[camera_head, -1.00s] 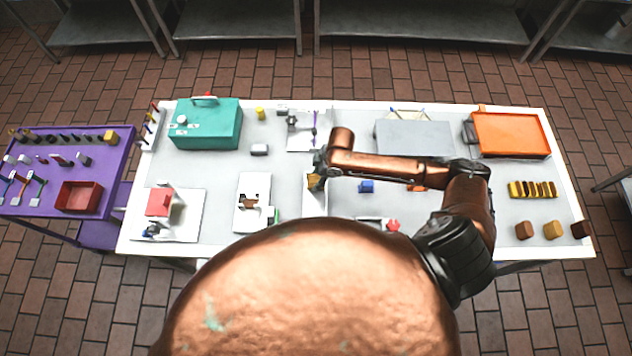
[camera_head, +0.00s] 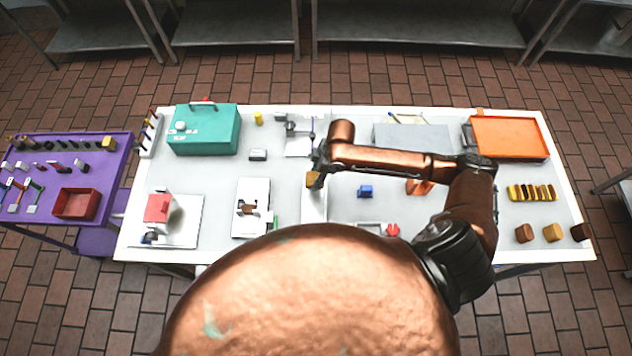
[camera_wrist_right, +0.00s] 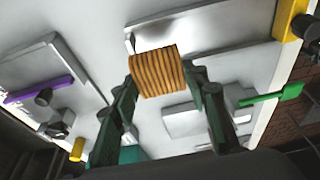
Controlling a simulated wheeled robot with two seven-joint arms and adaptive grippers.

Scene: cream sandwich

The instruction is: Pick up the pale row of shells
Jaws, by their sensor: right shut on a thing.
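A tan, ridged row of shells (camera_wrist_right: 158,73) is between the two fingers of my right gripper (camera_wrist_right: 162,92) in the wrist view. The fingers are closed on its sides. In the head view my right gripper (camera_head: 316,168) is over the middle of the table, with the small tan row (camera_head: 313,180) just below it. It is above or at a narrow white board (camera_head: 314,208); the exact gap cannot be told. My left gripper is not in view.
A white tray (camera_head: 240,230) with a small device is left of the gripper. A teal box (camera_head: 205,145) and an orange tray (camera_head: 510,153) stand toward the back. Yellow-brown pieces (camera_head: 532,192) line up at far right.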

